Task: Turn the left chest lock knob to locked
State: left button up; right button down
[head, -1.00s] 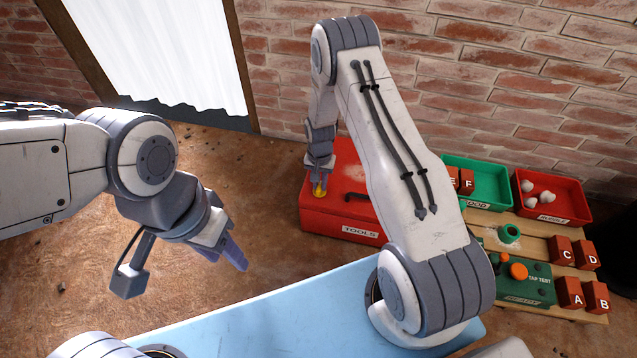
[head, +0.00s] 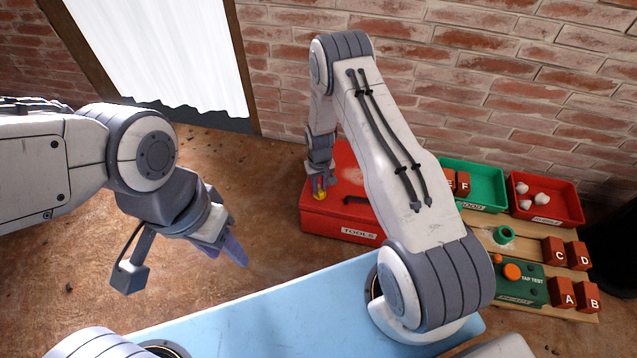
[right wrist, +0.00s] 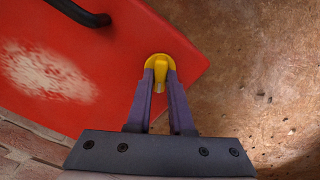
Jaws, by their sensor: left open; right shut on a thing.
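The red tool chest (head: 338,218) marked TOOLS stands on the floor against the brick wall. Its yellow lock knob (head: 319,193) is at the chest's left end, and it also shows in the right wrist view (right wrist: 158,68). My right gripper (head: 319,185) reaches down to the knob. In the right wrist view its two purple fingers (right wrist: 160,80) are shut on the knob, one on each side. My left gripper (head: 232,250) hangs open and empty over the bare floor, left of the chest. The right arm hides part of the chest.
A black lid handle (right wrist: 85,12) lies beside the knob. Right of my arm are a green GOOD bin (head: 480,185), a red RUBBLE bin (head: 563,212), lettered bricks (head: 568,292) and a green tap test block (head: 510,286). A light blue surface (head: 270,318) is in front.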

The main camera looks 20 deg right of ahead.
aim_at(320, 188)
jog(key=n+p, duration=0.2)
jog(key=n, duration=0.3)
jog(key=shift+a+r+n, duration=0.1)
jog(key=shift+n, duration=0.2)
jog(key=n+p, duration=0.1)
jog(key=n, duration=0.3)
jog(key=shift+w, duration=0.1)
jog(key=shift+n, duration=0.9)
jog(key=shift+d, duration=0.2)
jog(key=c, duration=0.8)
grip_release()
notch_tip(320, 188, up, 10)
jog(key=p, duration=0.3)
jog(key=shift+r+p, duration=0.15)
jog(key=shift+p, duration=0.25)
